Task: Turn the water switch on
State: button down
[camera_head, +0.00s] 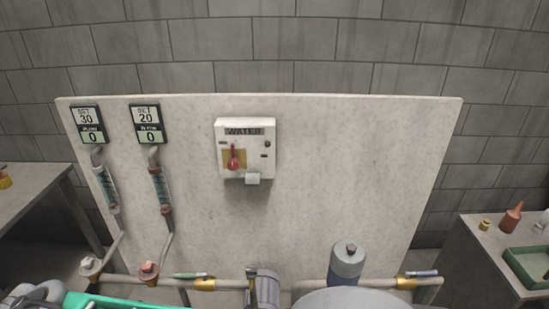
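The water switch box (260,151) is a white panel labelled "WATER", mounted on the upright pale board near its middle. Its red lever (234,157) sits on a yellow patch at the box's left side, with a round end low and a thin stem pointing up. A small pale block (252,179) sticks out at the box's lower edge. No gripper fingers can be made out in this view. Rounded grey and teal shapes at the bottom edge are cut off, and I cannot tell what they are.
The pale board (350,190) carries two gauges (88,124) (147,126) reading 0, with clear tubes below. Pipes with valves (149,270) and a grey cylinder (346,262) run along its foot. Tables stand left (30,192) and right (480,250), the right one holding bottles and a green tray (528,266).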

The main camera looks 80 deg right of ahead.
aim_at(232, 164)
jog(key=z, duration=0.1)
jog(key=k, duration=0.55)
jog(key=z, duration=0.05)
jog(key=i, duration=0.15)
jog(key=z, duration=0.25)
